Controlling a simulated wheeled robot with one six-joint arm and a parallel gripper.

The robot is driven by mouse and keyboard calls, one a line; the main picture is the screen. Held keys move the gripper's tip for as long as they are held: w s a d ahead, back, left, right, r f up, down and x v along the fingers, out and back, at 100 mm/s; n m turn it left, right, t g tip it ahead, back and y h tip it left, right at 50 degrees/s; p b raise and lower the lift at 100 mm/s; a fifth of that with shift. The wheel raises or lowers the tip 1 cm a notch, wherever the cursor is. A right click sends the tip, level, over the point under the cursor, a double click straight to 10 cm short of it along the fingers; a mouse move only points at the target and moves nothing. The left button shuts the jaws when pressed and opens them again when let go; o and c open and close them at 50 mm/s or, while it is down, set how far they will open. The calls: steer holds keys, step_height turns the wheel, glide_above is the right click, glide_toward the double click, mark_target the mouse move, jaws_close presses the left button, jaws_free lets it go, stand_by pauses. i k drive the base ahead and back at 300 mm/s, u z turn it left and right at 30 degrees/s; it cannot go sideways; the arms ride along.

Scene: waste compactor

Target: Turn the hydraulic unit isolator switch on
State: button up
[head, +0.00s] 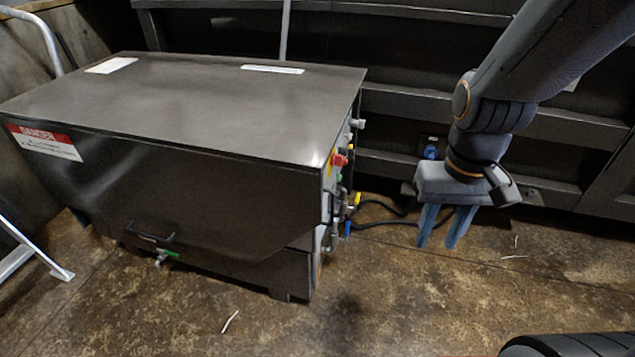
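The hydraulic unit (180,110) is a large dark metal cabinet in the left half of the head view. A red switch (339,160) with some yellow beside it sits on its right side face, seen almost edge-on. It looks like the isolator, but its on or off position is too small to tell. My gripper (437,245) hangs to the right of the cabinet with its two blue fingers pointing down. The fingers are apart with nothing between them. The gripper is clear of the switch and touches nothing.
Yellow- and blue-handled fittings (347,228) stick out low on the cabinet's right side, with black hoses (385,207) running right from them. A dark ribbed wall (400,105) stands behind. A ladder-like metal frame (35,255) is at left. The floor (400,300) in front is mostly clear.

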mark_target(336, 160)
steer(key=u, duration=0.25)
steer(key=i, duration=0.45)
steer(key=u, duration=0.6)
steer(key=k, duration=0.45)
steer(key=z, duration=0.3)
steer(key=i, duration=0.45)
